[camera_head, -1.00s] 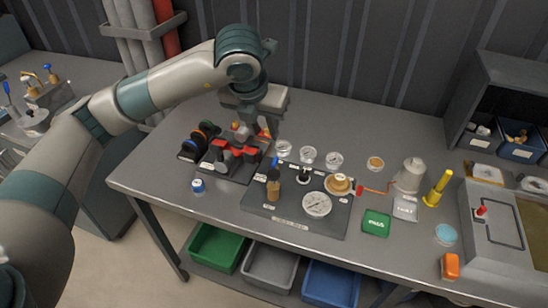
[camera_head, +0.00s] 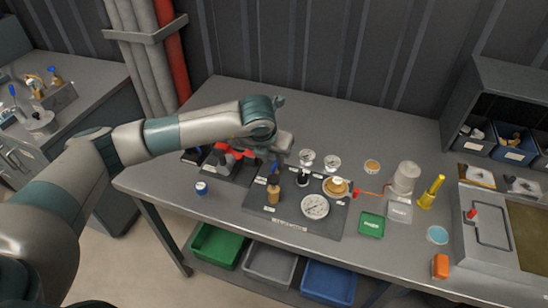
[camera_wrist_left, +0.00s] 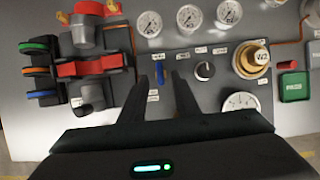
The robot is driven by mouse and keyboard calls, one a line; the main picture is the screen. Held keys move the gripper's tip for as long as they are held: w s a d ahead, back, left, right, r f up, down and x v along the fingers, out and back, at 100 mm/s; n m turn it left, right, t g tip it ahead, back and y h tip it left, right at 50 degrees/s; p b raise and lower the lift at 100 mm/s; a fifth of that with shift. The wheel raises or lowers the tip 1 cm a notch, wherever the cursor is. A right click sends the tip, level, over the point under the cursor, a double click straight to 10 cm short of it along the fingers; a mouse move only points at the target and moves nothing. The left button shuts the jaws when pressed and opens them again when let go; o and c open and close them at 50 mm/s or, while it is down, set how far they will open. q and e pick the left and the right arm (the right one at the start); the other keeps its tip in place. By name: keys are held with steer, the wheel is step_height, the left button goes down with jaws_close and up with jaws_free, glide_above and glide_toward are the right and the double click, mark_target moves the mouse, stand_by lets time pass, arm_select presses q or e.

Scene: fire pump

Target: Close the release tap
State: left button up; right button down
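A dark panel (camera_head: 335,230) on the workbench carries small fittings and gauges. The blue tap lever (camera_head: 275,168) stands upright by a brass body (camera_head: 273,194) on the panel's left part; I take this for the release tap, though its label is too small to read. In the left wrist view the blue lever (camera_wrist_left: 161,68) appears between the tips of my left gripper (camera_wrist_left: 161,77). The gripper is open, its two dark fingers pointing at the lever; I cannot tell whether they touch it. The head view mostly hides the fingers behind my wrist. My right gripper is out of view.
A black knob (camera_wrist_left: 205,70) and a brass cap (camera_wrist_left: 251,58) sit right of the lever. Pressure gauges (camera_wrist_left: 188,18) line the panel's back. A red-and-black valve assembly (camera_wrist_left: 95,68) is close on the left. A green box (camera_head: 371,225) lies right of the panel.

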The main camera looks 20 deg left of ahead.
mark_target(275, 164)
arm_select(q)
steer(key=shift+p+x, duration=0.45)
steer(key=shift+x, duration=1.35)
jaws_close()
